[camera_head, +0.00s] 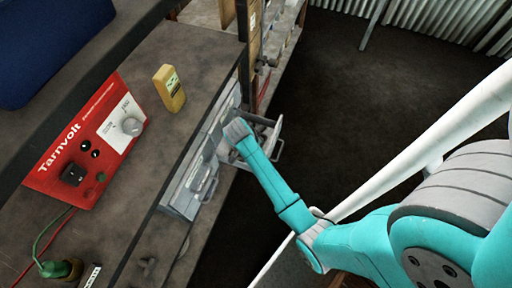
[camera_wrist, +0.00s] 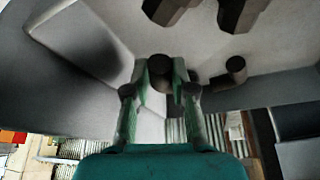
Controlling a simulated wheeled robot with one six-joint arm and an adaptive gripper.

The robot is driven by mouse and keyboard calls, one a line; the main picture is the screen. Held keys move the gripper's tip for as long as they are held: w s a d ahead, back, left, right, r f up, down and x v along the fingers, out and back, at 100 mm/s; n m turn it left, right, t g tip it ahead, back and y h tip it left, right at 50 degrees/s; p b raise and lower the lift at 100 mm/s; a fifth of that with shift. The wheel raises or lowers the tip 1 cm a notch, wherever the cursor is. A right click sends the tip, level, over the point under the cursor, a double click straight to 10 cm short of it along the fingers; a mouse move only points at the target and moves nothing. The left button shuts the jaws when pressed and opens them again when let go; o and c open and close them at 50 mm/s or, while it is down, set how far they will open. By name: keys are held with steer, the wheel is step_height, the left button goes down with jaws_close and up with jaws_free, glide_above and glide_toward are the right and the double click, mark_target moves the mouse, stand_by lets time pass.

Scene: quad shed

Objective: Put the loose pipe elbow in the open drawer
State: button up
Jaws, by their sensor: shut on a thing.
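In the wrist view my gripper (camera_wrist: 160,82) is shut on a dark brown pipe elbow (camera_wrist: 160,68), held between its fingertips. A pale grey drawer interior (camera_wrist: 290,45) surrounds the fingertips. In the head view my gripper (camera_head: 237,130) is over the open drawer (camera_head: 262,121), which juts from the grey drawer cabinet (camera_head: 178,203); the fingers and the held elbow are hidden there. Another dark elbow (camera_wrist: 234,72) shows just right of the fingertips in the wrist view. I cannot tell whether the held elbow touches the drawer floor.
Two more dark pipe pieces (camera_wrist: 172,8) (camera_wrist: 238,14) are at the top of the wrist view. On the bench are a red Tarnvolt box (camera_head: 88,140) and a yellow bottle (camera_head: 169,88). Dark floor (camera_head: 345,100) right of the drawer is clear.

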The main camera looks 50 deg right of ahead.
steer(key=shift+f, duration=1.05)
steer(key=shift+f, duration=0.1)
steer(key=o, duration=0.9)
steer(key=v, duration=1.2)
